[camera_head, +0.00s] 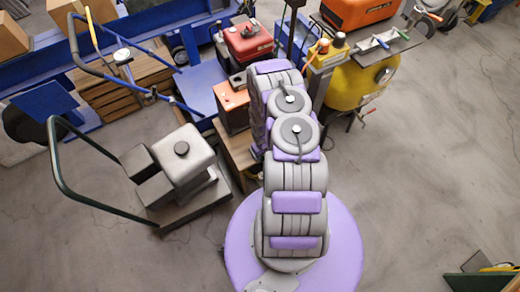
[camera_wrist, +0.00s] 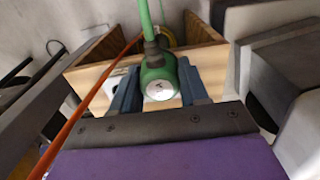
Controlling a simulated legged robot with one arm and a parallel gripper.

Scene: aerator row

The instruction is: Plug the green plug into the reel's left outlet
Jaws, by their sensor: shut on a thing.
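The green plug (camera_wrist: 157,76) is in the wrist view, between the two blue-grey fingers of my gripper (camera_wrist: 158,92), which is shut on it. Its round end carries a pale face with a small dark mark. A green cable (camera_wrist: 145,20) runs up from it. The plug is in front of a light wooden box (camera_wrist: 88,77). A pale surface shows behind the left finger, mostly hidden. I cannot make out the reel or its left outlet for certain, nor whether the plug touches anything. In the head view my own arm hides the gripper and plug.
An orange cable (camera_wrist: 85,108) runs diagonally past the left finger. In the head view, an orange-topped box (camera_head: 232,95) stands left of my arm. A grey machine on a cart (camera_head: 180,160) is farther left, a yellow tank (camera_head: 358,86) to the right.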

